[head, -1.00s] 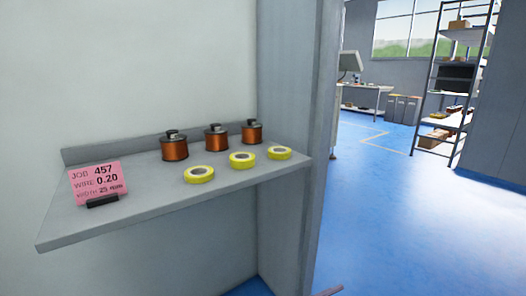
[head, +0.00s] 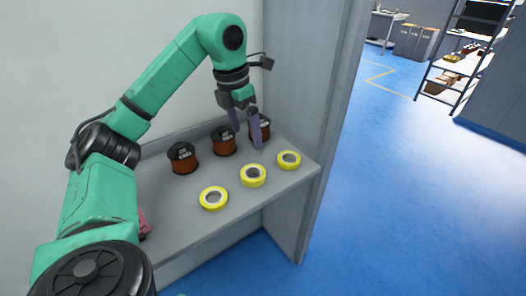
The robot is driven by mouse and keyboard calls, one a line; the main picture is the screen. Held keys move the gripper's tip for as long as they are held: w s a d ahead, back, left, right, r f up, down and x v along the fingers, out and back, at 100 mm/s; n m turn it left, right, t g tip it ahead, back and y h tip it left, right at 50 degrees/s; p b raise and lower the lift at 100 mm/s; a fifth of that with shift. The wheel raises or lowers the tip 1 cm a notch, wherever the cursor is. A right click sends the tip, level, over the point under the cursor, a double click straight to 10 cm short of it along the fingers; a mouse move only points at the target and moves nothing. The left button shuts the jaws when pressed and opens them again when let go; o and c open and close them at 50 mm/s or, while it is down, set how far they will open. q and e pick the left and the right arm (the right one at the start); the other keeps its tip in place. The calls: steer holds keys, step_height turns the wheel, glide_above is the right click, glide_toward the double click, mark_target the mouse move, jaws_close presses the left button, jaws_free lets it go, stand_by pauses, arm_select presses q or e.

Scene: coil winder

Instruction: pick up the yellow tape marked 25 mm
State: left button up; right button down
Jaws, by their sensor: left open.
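Three yellow tape rolls lie flat in a row on the grey shelf (head: 185,222): a left roll (head: 213,198), a middle roll (head: 253,175) and a right roll (head: 289,160). I cannot read any width mark on them, so I cannot tell which is 25 mm. My left gripper (head: 246,140) points down above the shelf, behind the middle roll and in front of the right-hand coil. It is open, with nothing between its fingers. My right gripper is not in view.
Three copper wire coils stand behind the tapes: left (head: 182,158), middle (head: 223,141) and right (head: 260,129). The pink job card (head: 144,222) is mostly hidden by my left arm. A grey wall panel (head: 310,130) bounds the shelf's right end.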

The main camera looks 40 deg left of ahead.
arm_select(q)
steer(key=a+f+b, duration=0.1)
steer(key=b, duration=0.2)
glide_toward(252, 170)
steer(key=s+d, duration=0.2)
steer(key=f, duration=0.2)
steer(key=w+f, duration=0.1)
steer(key=f, duration=0.4)
steer(key=shift+w+f, duration=0.3)
steer(key=c, duration=1.2)
